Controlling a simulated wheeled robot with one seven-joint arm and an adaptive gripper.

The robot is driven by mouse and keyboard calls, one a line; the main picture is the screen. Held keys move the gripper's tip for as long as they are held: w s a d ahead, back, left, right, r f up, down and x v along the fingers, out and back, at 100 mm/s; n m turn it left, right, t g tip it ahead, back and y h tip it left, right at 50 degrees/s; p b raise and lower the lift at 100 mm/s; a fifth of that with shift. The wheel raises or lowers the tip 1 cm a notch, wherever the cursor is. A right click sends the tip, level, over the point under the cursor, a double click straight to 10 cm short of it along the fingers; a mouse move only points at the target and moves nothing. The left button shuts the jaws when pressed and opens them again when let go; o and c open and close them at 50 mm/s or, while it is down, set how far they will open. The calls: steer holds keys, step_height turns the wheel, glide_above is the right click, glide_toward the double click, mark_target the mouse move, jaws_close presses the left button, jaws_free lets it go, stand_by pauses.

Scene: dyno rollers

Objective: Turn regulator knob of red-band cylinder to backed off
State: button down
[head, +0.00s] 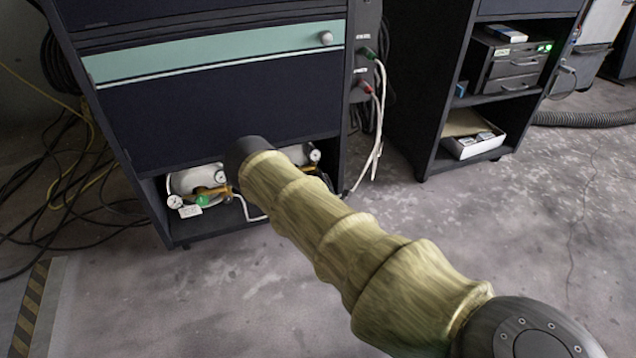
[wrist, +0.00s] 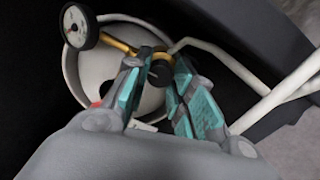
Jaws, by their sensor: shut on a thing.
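In the wrist view, my gripper (wrist: 160,66) reaches in with its two teal-padded fingers shut on a dark regulator knob (wrist: 161,74), which shows only partly between the fingertips. The knob sits by a brass regulator (wrist: 116,45) in front of a pale cylinder (wrist: 88,68). A small red patch (wrist: 95,104) shows at the cylinder's lower left, partly hidden by a finger. A round white gauge (wrist: 46,29) stands at the upper left. In the head view my arm hides the gripper and the knob; only a gauge (head: 314,154) and part of a pale cylinder show beside it.
Another cylinder (head: 183,182) with a green knob (head: 202,201) and gauges lies left in the same low bay of the dark cabinet (head: 220,105). A white hose (wrist: 218,60) and a pale tube (wrist: 275,97) run close right of my fingers. Cables (head: 75,190) litter the floor at left.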

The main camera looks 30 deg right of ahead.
steer(key=shift+s+d, duration=0.1)
steer(key=shift+d, duration=0.05)
steer(key=c, duration=1.2)
jaws_free()
steer(key=v, duration=1.2)
